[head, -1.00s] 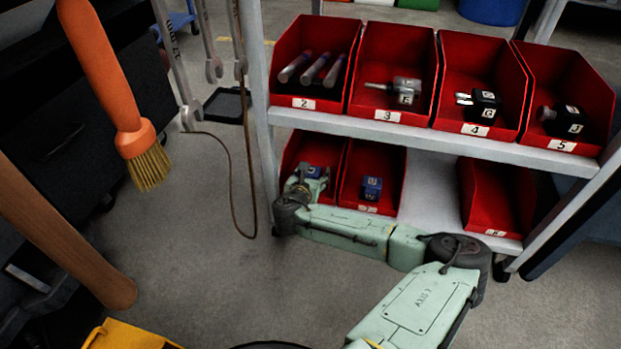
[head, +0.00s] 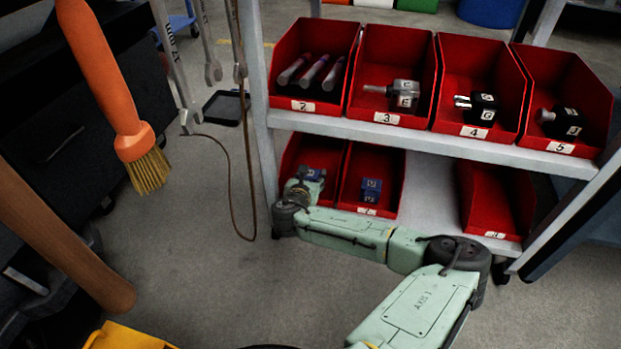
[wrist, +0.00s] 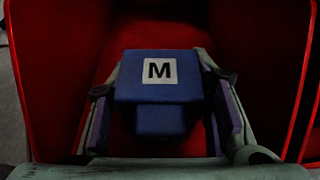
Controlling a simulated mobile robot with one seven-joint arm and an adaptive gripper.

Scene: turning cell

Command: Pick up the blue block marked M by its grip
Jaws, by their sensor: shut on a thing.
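The blue block marked M (wrist: 158,83) sits inside a red bin in the wrist view, with its white M label facing up and its narrower grip part toward the camera. My gripper (wrist: 164,122) has one finger on each side of that grip part and is shut on it. In the head view, my gripper (head: 300,188) reaches into the lower left red bin (head: 290,155). Part of the blue block shows there just beyond it (head: 313,173). My wrist hides the rest, and I cannot tell whether the block is clear of the bin floor.
Red bin walls (wrist: 275,60) stand close on both sides of my gripper. The shelf above (head: 420,135) holds several red bins with parts. Another blue block (head: 371,190) lies in the neighbouring lower bin. A brush (head: 110,80) and wrenches hang at left.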

